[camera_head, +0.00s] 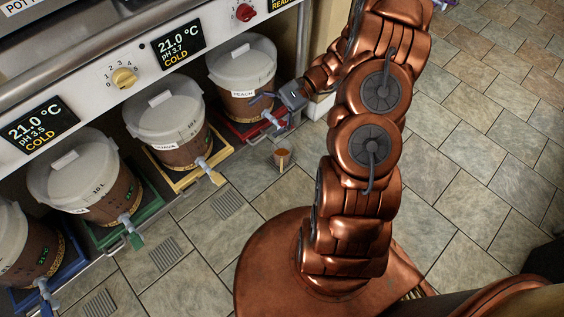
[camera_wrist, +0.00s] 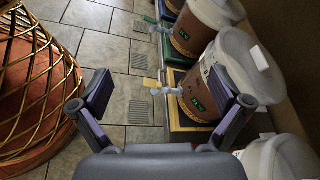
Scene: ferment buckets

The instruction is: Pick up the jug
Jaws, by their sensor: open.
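A small brown cup-like vessel, which looks like the jug (camera_head: 283,157), stands on the tiled floor in the head view. It is in front of the red tray, below and slightly right of the peach bucket's tap. I do not see it in the wrist view. My gripper (camera_head: 267,109) is open and empty, above and slightly left of the jug in the picture, in front of the peach bucket. In the wrist view my gripper (camera_wrist: 161,97) shows its two purple-padded fingers spread wide with nothing between them.
The peach bucket (camera_head: 242,72) stands on a red tray (camera_head: 250,131). The guava bucket (camera_head: 168,120) stands on a yellow tray (camera_head: 196,177) to its left, then two more buckets on green and blue trays. Taps stick out frontward. A control panel (camera_head: 130,75) overhangs them. Floor at right is clear.

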